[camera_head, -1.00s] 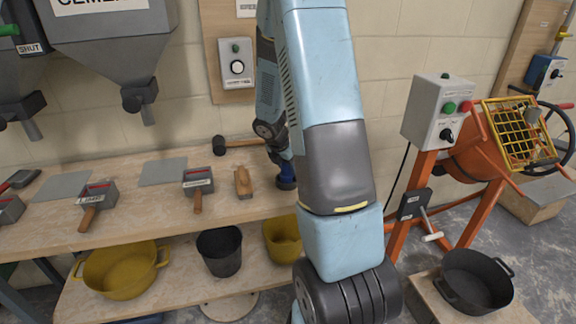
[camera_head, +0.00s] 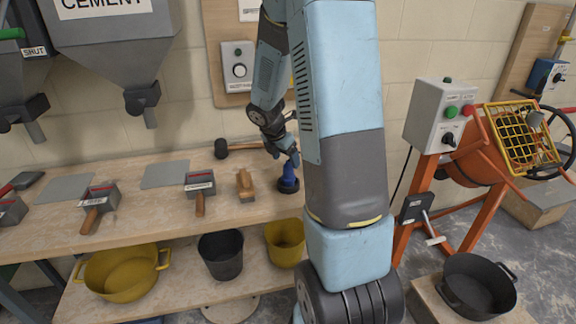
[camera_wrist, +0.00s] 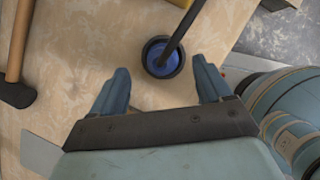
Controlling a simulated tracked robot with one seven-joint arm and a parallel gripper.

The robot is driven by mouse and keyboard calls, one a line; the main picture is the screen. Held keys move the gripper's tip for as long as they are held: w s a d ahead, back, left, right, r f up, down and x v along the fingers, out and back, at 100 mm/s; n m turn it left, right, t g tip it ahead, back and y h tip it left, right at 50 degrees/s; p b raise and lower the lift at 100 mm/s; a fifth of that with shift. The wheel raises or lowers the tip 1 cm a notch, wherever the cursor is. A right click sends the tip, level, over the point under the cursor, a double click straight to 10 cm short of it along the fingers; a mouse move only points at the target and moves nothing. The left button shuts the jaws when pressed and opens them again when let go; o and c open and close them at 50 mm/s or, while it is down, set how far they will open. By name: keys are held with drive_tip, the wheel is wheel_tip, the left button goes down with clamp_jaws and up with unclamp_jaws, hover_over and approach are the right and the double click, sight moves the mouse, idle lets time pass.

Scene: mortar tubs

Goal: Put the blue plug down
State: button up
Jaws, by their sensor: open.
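My gripper (camera_head: 291,158) is above the plug. In the wrist view its two fingers (camera_wrist: 161,66) are spread wide, with the plug lying beyond and between the tips, and clear gaps on both sides. Nothing is held.
A wooden-handled brush or float (camera_head: 246,186) lies close left of the plug, and a black-headed mallet (camera_head: 222,148) lies behind. Scoops and grey sheets sit further left. Yellow tubs and a black bucket (camera_head: 221,255) are on the lower shelf. An orange mixer (camera_head: 470,165) stands at right.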

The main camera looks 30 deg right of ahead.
drive_tip(key=s+a+r+m+t, duration=0.1)
drive_tip(key=s+a+r+m, duration=0.25)
drive_tip(key=r, duration=0.25)
drive_tip(key=s+a+r+m+y, duration=0.1)
drive_tip(key=s+a+r+m, duration=0.25)
drive_tip(key=r, duration=0.25)
drive_tip(key=s+a+r+m+t, duration=0.1)
drive_tip(key=s+a+r+m, duration=0.1)
drive_tip(key=s+r+m, duration=0.3)
drive_tip(key=s+a+r+m+t+y, duration=0.1)
drive_tip(key=s+a+r+m, duration=0.2)
drive_tip(key=s+a+m, duration=0.1)
drive_tip(key=s+a+r+m+t+y, duration=0.1)
drive_tip(key=s+a+r+m+y, duration=0.1)
drive_tip(key=s+m, duration=0.4)
drive_tip(key=shift+s+a+r, duration=0.9)
drive_tip(key=shift+s+a, duration=0.1)
drive_tip(key=shift+s, duration=0.55)
drive_tip(key=shift+c, duration=0.2)
